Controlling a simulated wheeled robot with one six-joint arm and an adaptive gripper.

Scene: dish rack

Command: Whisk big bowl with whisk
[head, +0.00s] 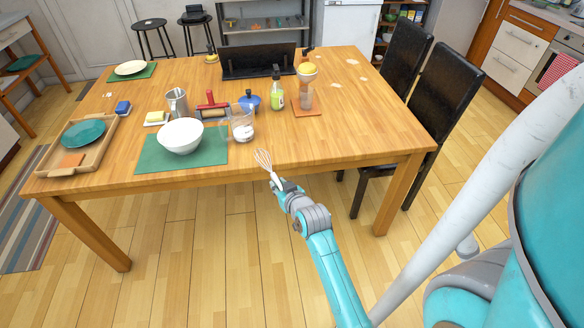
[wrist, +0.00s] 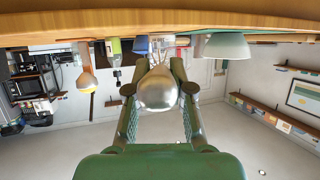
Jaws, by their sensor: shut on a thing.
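The big white bowl (head: 181,136) stands upright on a green mat (head: 150,158) near the table's front edge, left of centre. In the wrist view, which is upside down, the rounded whisk handle (wrist: 158,92) sits between my two fingers. The bowl also shows there (wrist: 228,46). The inside of the bowl is hard to make out.
A glass measuring cup (head: 243,131) with white contents stands right of the bowl. A wooden tray (head: 96,140) lies left. The table's front right is clear.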

